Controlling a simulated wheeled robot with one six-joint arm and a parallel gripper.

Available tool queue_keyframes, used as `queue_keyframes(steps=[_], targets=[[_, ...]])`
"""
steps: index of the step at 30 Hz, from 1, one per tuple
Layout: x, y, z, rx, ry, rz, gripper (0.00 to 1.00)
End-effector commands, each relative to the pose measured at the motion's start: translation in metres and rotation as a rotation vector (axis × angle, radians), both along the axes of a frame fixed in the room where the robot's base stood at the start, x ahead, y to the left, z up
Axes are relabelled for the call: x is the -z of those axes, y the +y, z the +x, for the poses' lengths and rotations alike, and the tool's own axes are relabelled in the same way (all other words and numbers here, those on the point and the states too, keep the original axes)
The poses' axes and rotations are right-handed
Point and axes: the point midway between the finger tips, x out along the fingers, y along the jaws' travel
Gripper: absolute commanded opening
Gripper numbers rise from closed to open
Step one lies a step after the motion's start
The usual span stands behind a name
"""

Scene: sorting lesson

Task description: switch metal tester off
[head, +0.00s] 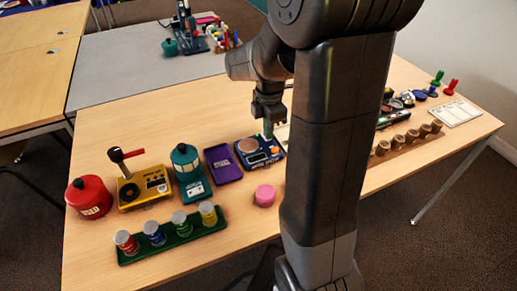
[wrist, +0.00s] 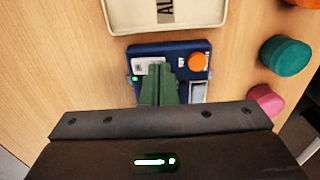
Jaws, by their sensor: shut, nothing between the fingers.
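The metal tester (head: 272,160) is a dark blue box on the table, with a copper-coloured round pad on top. In the wrist view the tester (wrist: 140,52) shows an orange disc (wrist: 197,62), a pale label and a lit green light (wrist: 134,78) at its left edge. My gripper (head: 268,135) points down at the tester from above. In the wrist view its green fingers (wrist: 157,68) are together, empty, and over the tester's middle. They hide part of its top, and the switch cannot be made out. I cannot tell whether the fingertips touch the tester.
A purple tray (head: 222,176) lies left of the tester, and a pink cylinder (head: 265,196) stands in front. A cream tray (wrist: 120,22) is close by in the wrist view, with a teal cylinder (wrist: 285,56). A green rack (head: 172,245) holds several capped jars.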

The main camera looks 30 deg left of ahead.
Motion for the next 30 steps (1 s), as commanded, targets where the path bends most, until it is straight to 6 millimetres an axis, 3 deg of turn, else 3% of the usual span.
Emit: queue_keyframes(steps=[16, 30], targets=[[0.004, 0.000, 0.000, 0.000, 0.000, 0.000, 0.00], [-0.033, 0.000, 0.000, 0.000, -0.001, 0.001, 0.00]])
